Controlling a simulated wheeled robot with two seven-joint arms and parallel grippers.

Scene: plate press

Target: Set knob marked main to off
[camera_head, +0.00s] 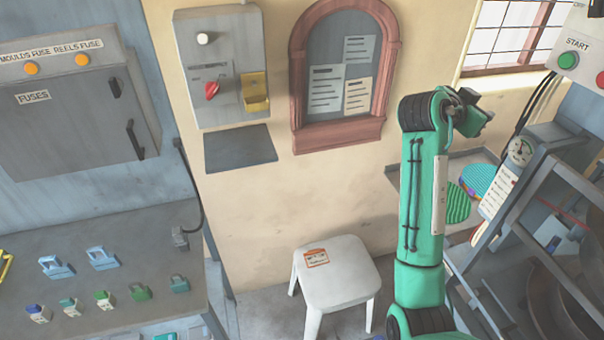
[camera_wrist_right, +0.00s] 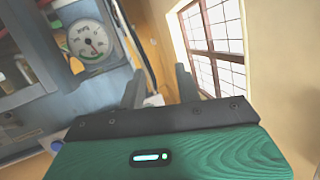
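A red knob (camera_head: 212,90) sits on the front of a grey wall box (camera_head: 225,50) in the head view. It looks turned at a slant. The print beside it is too small to read, so I cannot tell whether it says main. A white round knob (camera_head: 204,38) is above it and a yellow bracket (camera_head: 255,92) is to its right. My right gripper (camera_head: 482,112) is at the end of the raised green arm, well to the right of the box and apart from it. In the wrist view its two fingers (camera_wrist_right: 158,90) stand apart with nothing between. My left gripper is out of view.
A wooden-framed notice board (camera_head: 340,75) hangs between the box and my right arm. A white stool (camera_head: 335,272) stands below. A grey fuse cabinet (camera_head: 75,110) and a bench with several padlocks (camera_head: 105,300) are at left.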

